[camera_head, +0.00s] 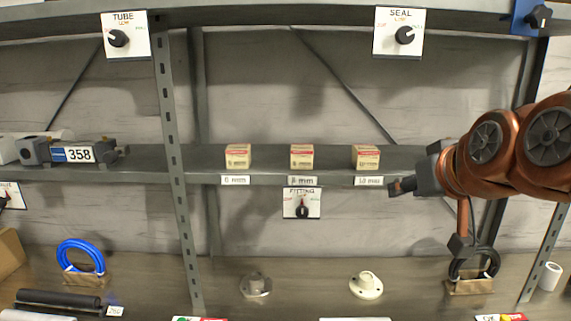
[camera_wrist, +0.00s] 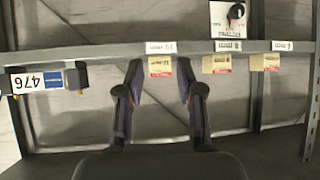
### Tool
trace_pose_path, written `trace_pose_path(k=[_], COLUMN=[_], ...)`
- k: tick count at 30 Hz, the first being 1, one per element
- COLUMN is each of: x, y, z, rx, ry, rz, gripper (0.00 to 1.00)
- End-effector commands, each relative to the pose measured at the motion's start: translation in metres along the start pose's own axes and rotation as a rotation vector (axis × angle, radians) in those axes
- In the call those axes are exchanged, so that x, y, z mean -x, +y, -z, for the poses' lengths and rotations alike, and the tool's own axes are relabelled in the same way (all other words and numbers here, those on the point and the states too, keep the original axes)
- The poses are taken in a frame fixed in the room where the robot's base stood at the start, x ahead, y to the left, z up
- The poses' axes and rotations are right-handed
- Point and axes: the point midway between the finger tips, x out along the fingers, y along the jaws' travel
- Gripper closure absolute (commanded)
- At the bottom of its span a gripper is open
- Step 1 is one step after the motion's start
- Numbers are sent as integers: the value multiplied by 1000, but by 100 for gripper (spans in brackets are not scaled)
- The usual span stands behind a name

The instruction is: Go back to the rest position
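My gripper (camera_head: 398,187) is at the right in the head view, at the end of my copper-coloured arm. It points left, in front of the middle shelf and just right of the 10 mm label. In the wrist view, my gripper (camera_wrist: 158,78) shows two dark fingers standing apart, with nothing held between them. The 10 mm box (camera_wrist: 160,66) shows in the gap between the fingers, beyond them. That view is upside down.
Three small boxes stand on the middle shelf (camera_head: 205,162), above a FITTING dial (camera_head: 302,203). TUBE (camera_head: 125,36) and SEAL (camera_head: 398,34) dials hang above. A device marked 358 (camera_head: 75,153) sits left. Below are a blue coil (camera_head: 80,257), a black coil (camera_head: 474,263) and two flanged fittings.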

Motion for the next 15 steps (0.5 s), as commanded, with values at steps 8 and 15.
trace_pose_path(k=[8,15], x=[-29,-2], y=[-36,-47], z=[-168,-307], rx=[-24,-60], ry=[-450,-839], rz=[25,-11], gripper=[63,63])
